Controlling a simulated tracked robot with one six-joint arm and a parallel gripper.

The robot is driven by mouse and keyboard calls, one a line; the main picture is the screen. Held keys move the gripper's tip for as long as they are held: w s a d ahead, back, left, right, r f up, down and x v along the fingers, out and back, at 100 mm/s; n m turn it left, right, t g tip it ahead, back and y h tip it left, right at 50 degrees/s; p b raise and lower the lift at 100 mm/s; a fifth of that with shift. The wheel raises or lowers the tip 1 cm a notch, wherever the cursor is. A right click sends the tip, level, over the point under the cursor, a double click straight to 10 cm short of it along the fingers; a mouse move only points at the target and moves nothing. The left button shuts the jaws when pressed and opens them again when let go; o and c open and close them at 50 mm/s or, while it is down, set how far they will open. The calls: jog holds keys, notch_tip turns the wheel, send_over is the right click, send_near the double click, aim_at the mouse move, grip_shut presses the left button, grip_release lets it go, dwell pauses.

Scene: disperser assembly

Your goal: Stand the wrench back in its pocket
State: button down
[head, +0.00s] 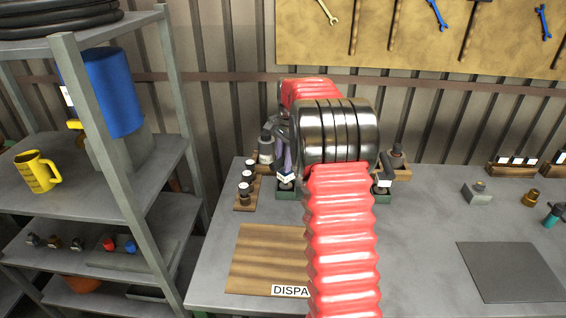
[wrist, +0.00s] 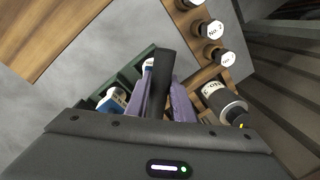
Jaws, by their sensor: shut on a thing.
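My gripper (wrist: 168,100) shows purple fingers in the wrist view, closed on a dark, upright bar that I take to be the wrench (wrist: 161,70). It is over or beside a green rack (wrist: 138,62) with pockets, one holding a white-and-blue labelled piece (wrist: 113,97). Whether the wrench's lower end is in a pocket cannot be told. In the head view my gripper (head: 286,160) is at the back left of the bench, by the green rack (head: 286,194); my arm hides much of the rack's middle, and the wrench is not clearly seen there.
A wooden rack of numbered small bottles (head: 245,188) stands just left of the green rack. A labelled dark bottle (wrist: 222,100) stands close beside my gripper. A wooden board (head: 262,255) lies in front. A dark mat (head: 510,272) lies right, with bare bench between.

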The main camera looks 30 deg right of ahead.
aim_at(287, 175)
dwell(0.3)
jog(key=c, duration=1.5)
grip_release()
jog(key=shift+f, duration=0.15)
jog(key=shift+c, duration=0.2)
notch_tip(287, 175, up, 12)
jog(key=s, duration=0.1)
jog(key=shift+s, duration=0.35)
